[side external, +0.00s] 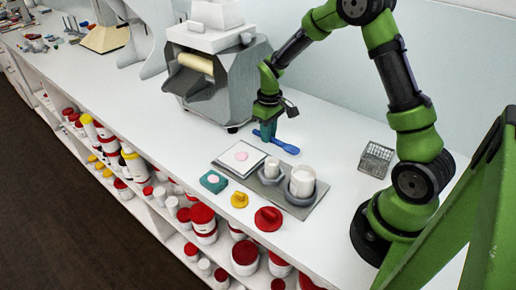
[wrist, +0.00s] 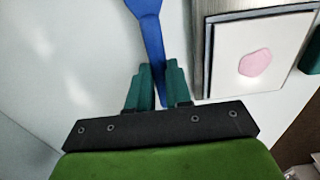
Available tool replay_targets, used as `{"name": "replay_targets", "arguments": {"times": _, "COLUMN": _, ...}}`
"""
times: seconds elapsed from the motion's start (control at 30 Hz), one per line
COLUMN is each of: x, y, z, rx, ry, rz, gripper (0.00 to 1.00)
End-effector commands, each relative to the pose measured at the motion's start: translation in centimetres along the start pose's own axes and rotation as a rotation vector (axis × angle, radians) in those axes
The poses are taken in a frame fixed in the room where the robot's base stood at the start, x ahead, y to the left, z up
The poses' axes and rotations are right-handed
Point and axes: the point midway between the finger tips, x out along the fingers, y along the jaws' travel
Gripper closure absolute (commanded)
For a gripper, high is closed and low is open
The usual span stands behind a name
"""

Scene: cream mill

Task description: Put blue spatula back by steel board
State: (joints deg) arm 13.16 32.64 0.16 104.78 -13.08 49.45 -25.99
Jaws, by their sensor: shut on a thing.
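The blue spatula (side external: 284,145) is in my gripper (side external: 267,131), which is shut on its handle just above or at the white bench. In the wrist view the blue spatula (wrist: 149,25) points away from my gripper (wrist: 160,75), with its handle between the two teal fingers. The steel board (side external: 270,190) lies on the bench in front of my gripper and carries two white jars in grey holders. In the wrist view a strip of the steel board (wrist: 197,70) shows just right of the spatula. I cannot tell whether the spatula touches the bench.
A white tile with a pink blob (side external: 241,156) lies at the board's left. A grey mill (side external: 215,80) stands behind left, a wire basket (side external: 376,159) to the right.

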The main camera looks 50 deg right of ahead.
Motion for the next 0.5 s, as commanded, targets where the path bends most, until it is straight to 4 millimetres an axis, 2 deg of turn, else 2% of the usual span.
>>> {"name": "replay_targets", "arguments": {"times": 0.1, "x": 1.6, "y": 0.0, "z": 0.1, "rx": 0.001, "ry": -0.002, "rz": 0.000, "gripper": 1.00}}
{"name": "replay_targets", "arguments": {"times": 0.47, "x": 2.0, "y": 0.0, "z": 0.0, "rx": 0.001, "ry": 0.000, "rz": 0.000, "gripper": 1.00}}
{"name": "replay_targets", "arguments": {"times": 0.5, "x": 2.1, "y": 0.0, "z": 0.0, "rx": 0.001, "ry": 0.000, "rz": 0.000, "gripper": 0.80}}
